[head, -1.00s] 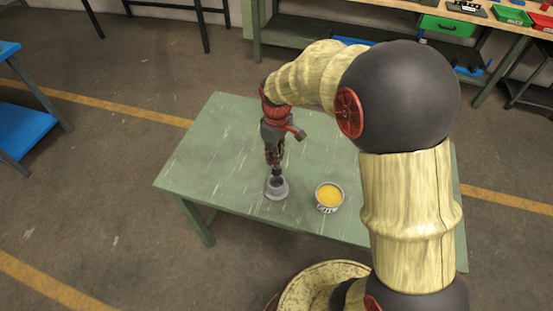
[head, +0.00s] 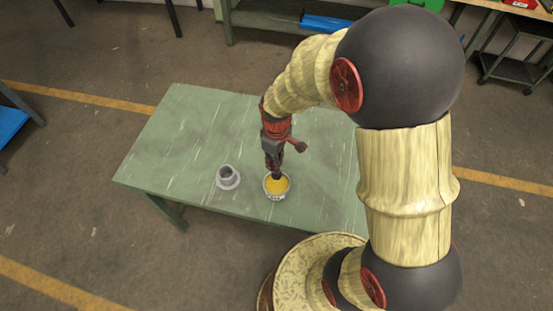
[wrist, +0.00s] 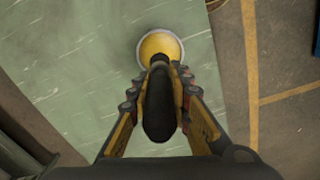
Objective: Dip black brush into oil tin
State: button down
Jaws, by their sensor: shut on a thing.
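The oil tin (head: 277,187) is a small round tin with yellow oil in it, standing on the green table. It also shows in the wrist view (wrist: 160,47). My gripper (head: 275,168) is shut on the black brush (wrist: 158,103), which points down at the tin. In the head view the brush's lower end overlaps the far part of the tin's opening. In the wrist view its far end overlaps the tin's near rim. The bristle tip is hidden, so I cannot tell whether it touches the oil.
A grey flanged holder (head: 228,177), empty, stands on the green table (head: 180,135) just left of the tin. The rest of the visible tabletop is clear. A workbench with bins stands at the back, apart from the table.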

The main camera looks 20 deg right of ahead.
jog(key=shift+f+b, duration=2.1)
jog(key=shift+f, duration=0.7)
jog(key=shift+f+b, duration=0.3)
jog(key=shift+f, duration=0.4)
jog(key=shift+r, duration=0.1)
jog(key=shift+r+p, duration=2.8)
jog(key=shift+r, duration=0.7)
